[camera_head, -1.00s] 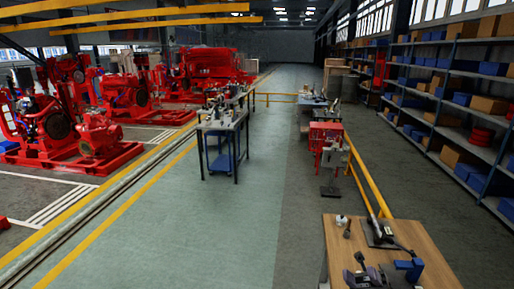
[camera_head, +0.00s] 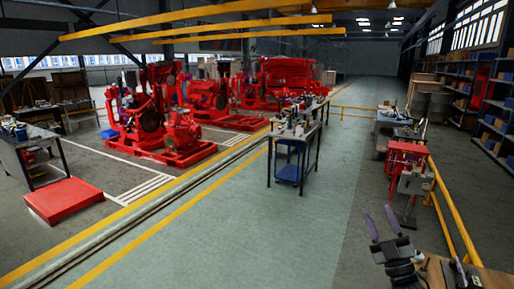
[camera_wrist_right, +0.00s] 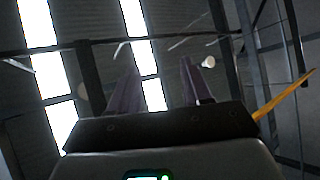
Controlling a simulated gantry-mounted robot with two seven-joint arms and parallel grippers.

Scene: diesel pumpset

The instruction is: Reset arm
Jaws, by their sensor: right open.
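My right gripper (camera_head: 381,222) shows at the lower right of the head view, pointing up, with its two fingers apart and nothing between them. In the right wrist view its two fingers (camera_wrist_right: 158,85) stand apart in front of the roof and bright skylights, with nothing held. Behind it in the head view is part of a wooden-topped bench (camera_head: 437,272); I cannot tell if the arm touches it. My left gripper is not in view.
Red diesel pumpsets (camera_head: 170,135) stand on the left beyond a yellow floor line. A red platform (camera_head: 64,200) lies at left. A worktable (camera_head: 294,135) stands mid-floor. A yellow rail (camera_head: 452,205) and shelves (camera_head: 490,105) are on the right.

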